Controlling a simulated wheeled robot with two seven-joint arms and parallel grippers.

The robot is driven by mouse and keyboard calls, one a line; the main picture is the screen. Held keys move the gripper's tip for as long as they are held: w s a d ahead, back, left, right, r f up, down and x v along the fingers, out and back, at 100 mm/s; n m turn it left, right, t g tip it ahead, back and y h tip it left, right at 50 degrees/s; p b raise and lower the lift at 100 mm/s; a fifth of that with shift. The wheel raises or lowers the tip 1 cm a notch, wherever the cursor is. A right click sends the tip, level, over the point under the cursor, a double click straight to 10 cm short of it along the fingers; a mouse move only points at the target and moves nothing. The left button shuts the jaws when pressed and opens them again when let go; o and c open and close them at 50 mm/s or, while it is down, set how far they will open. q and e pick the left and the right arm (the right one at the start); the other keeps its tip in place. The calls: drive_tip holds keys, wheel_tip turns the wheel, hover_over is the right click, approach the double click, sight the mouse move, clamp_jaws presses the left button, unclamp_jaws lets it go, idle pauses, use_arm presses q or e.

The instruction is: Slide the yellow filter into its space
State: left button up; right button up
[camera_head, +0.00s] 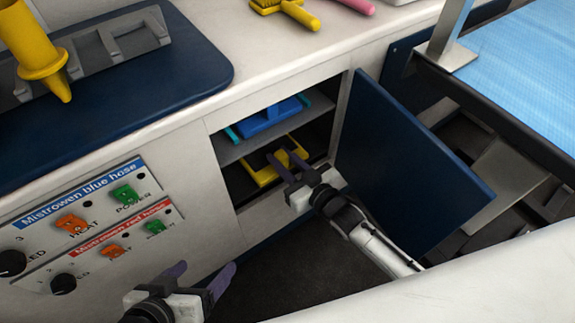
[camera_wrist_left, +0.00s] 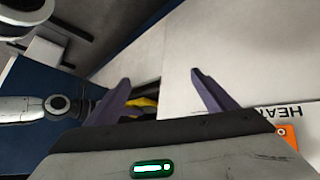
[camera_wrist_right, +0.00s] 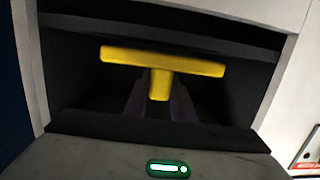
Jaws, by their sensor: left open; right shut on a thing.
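The yellow filter (camera_head: 262,176) is inside the lower space of the open cabinet (camera_head: 232,182), under a shelf. My right gripper (camera_head: 283,165) reaches into the cabinet opening and is shut on the filter's handle. In the right wrist view the filter (camera_wrist_right: 200,65) shows as a yellow T shape, its stem between the fingers (camera_wrist_right: 160,100). How far it sits from the back of the space is too dark to tell. My left gripper (camera_head: 200,280) is open and empty, low in front of the control panel; its fingers also show in the left wrist view (camera_wrist_left: 158,95).
A blue filter (camera_head: 270,115) sits on the shelf (camera_head: 300,122) above. The blue cabinet door (camera_head: 400,160) stands open to the right, close to my right arm. A panel with switches and knobs (camera_head: 95,220) is at the left. The counter (camera_head: 270,50) is above.

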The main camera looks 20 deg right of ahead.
sight(273, 150)
drive_tip(key=shift+r+b+x, duration=0.2)
drive_tip(key=shift+b+x, duration=0.35)
drive_tip(key=shift+x, duration=0.85)
use_arm(q)
drive_tip(key=shift+w+d, duration=0.25)
drive_tip(key=shift+d, duration=0.15)
use_arm(e)
drive_tip(key=shift+w+a, duration=0.2)
drive_tip(key=shift+w, duration=0.4)
use_arm(q)
drive_tip(key=shift+w+r+h, duration=0.1)
drive_tip(key=shift+h, duration=0.2)
drive_tip(key=shift+b, duration=0.35)
use_arm(e)
drive_tip(key=shift+f, duration=0.15)
use_arm(q)
drive_tip(key=shift+f, duration=0.3)
use_arm(e)
drive_tip(key=shift+s+f, duration=0.1)
drive_tip(key=shift+f, duration=0.25)
drive_tip(key=o, duration=1.1)
drive_tip(key=shift+o, duration=0.2)
